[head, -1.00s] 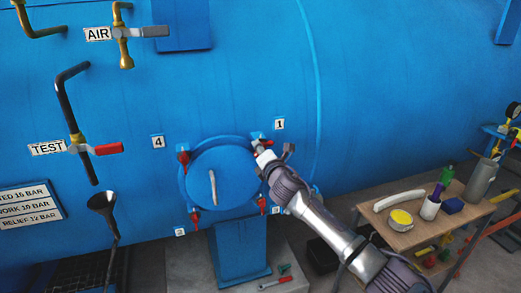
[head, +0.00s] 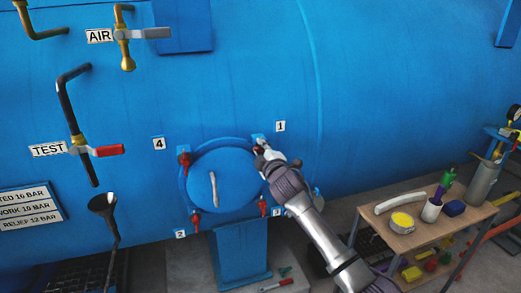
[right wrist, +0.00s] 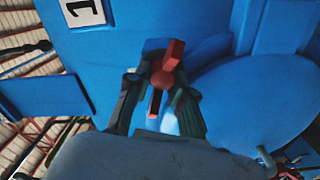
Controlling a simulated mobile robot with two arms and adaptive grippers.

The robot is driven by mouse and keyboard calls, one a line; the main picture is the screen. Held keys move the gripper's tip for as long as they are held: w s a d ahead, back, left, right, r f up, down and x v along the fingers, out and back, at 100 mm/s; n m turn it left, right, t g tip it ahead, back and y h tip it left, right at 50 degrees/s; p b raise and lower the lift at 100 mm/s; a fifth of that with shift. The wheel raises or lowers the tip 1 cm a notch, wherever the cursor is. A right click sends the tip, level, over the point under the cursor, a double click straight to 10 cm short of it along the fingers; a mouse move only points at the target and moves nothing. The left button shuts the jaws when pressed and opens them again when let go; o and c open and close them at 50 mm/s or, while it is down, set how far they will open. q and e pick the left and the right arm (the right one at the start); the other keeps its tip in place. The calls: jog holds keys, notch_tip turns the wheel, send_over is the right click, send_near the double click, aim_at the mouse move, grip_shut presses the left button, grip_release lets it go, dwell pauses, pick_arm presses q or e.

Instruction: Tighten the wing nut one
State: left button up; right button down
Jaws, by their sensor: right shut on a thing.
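Wing nut one, red, sits at the hatch rim below the label "1" (head: 280,126); in the head view my gripper mostly covers it. In the right wrist view the red wing nut (right wrist: 166,75) stands between my two dark fingers, one wing pointing up and the other down between them. My right gripper (head: 262,153) is shut on it at the upper right of the round blue hatch (head: 232,180). The right gripper also fills the lower part of the right wrist view (right wrist: 163,100). My left gripper is not in view.
Other red wing nuts sit around the hatch, at upper left (head: 184,159), lower left (head: 196,219) and lower right (head: 262,207). A wooden cart (head: 420,232) with bottles and a yellow-topped tin stands at right. The TEST valve (head: 108,151) and a funnel (head: 102,205) are at left.

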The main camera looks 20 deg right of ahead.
jog(key=m, duration=0.3)
jog(key=shift+m, duration=0.4)
jog(key=m, duration=0.3)
jog(key=shift+d+m, duration=0.1)
jog(key=shift+m, duration=0.2)
jog(key=m, duration=0.3)
jog(key=shift+d+r+p, duration=0.15)
jog(key=shift+p, duration=0.25)
jog(key=shift+d+m, duration=0.1)
jog(key=shift+m, duration=1.5)
jog(key=c, duration=1)
grip_release()
jog(key=shift+s, duration=0.1)
jog(key=s, duration=1.1)
jog(key=shift+s+d, duration=0.25)
jog(key=shift+s, duration=0.15)
